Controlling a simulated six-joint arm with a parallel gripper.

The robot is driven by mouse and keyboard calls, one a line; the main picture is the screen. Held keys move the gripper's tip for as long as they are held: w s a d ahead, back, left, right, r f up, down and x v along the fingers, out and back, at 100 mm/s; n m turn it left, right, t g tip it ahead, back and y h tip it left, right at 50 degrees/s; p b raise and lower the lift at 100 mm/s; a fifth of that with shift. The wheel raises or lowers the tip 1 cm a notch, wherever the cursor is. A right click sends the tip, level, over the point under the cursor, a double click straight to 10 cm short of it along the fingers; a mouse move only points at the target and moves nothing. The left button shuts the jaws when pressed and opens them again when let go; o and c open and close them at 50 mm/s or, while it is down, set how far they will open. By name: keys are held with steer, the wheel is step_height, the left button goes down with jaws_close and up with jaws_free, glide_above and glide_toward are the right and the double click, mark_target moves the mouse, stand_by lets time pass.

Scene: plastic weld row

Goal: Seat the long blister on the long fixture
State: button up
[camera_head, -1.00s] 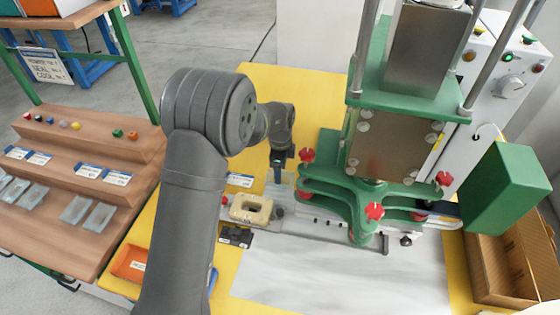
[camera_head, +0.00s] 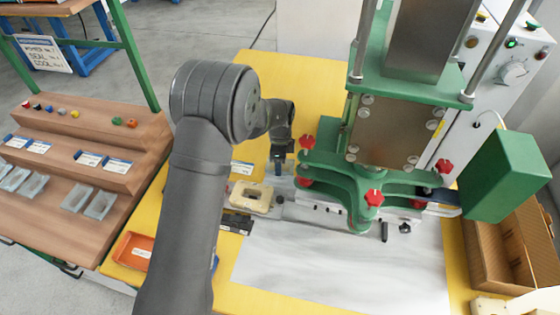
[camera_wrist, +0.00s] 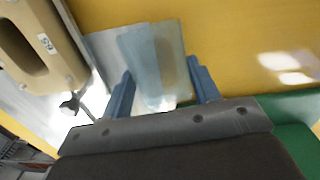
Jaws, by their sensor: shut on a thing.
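My gripper (camera_head: 279,165) hangs above the table, just right of a beige fixture (camera_head: 250,197) and left of the green press. In the wrist view my gripper (camera_wrist: 160,72) is shut on a clear, bluish long blister (camera_wrist: 145,50), with one blue finger on each side. The blister extends away from the fingers, over the table and a pale strip. The beige fixture (camera_wrist: 32,48) with its dark opening and small label is at the upper left there, apart from the blister. I cannot tell from its label whether it is the long fixture. In the head view the held blister is hard to make out.
The green press (camera_head: 375,180) with red star knobs stands close to the right. Clear blisters (camera_head: 100,205) lie on the brown stepped rack at left. An orange tray (camera_head: 132,250) and a cardboard box (camera_head: 515,245) stand near the front.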

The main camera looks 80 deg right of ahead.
steer(key=shift+r, duration=0.1)
step_height(320, 180, up, 4)
steer(key=shift+r, duration=0.2)
stand_by(0.7)
steer(key=m, duration=0.1)
glide_toward(251, 188)
steer(key=s+a, duration=0.1)
steer(key=a, duration=0.1)
steer(key=shift+w+a+f, duration=0.1)
steer(key=shift+f, duration=1.85)
steer(key=shift+f, duration=1.4)
